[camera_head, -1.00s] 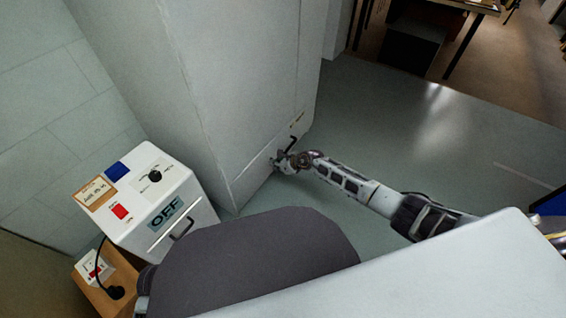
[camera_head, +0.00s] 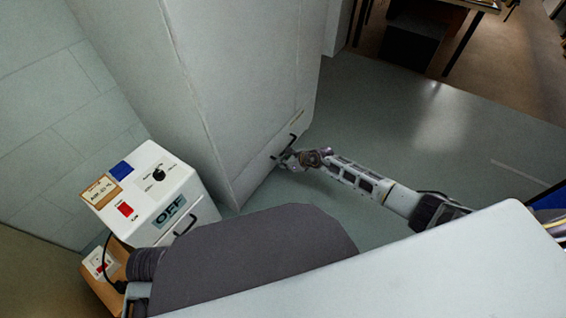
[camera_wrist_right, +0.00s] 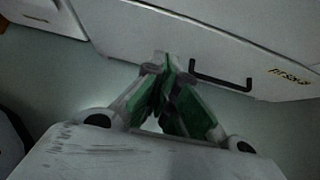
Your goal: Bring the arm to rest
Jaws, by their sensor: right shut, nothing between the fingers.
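My right gripper (camera_head: 287,161) is at the end of my right arm, which reaches in from the right in the head view. It is beside the lower front of a tall pale cabinet (camera_head: 225,90), close to its dark bar handle (camera_head: 290,143). In the right wrist view my right gripper (camera_wrist_right: 165,62) has its green-padded fingers together with nothing between them. The cabinet handle (camera_wrist_right: 222,78) is to the right of the fingertips there; whether they touch the cabinet I cannot tell. My left gripper is not in view.
A white box (camera_head: 160,190) with a knob, a red switch and an OFF label stands at the lower left on a wooden stand, with a corded socket (camera_head: 103,263) beside it. Grey floor (camera_head: 400,130) is open to the right. A dark-legged table (camera_head: 462,45) stands at the back.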

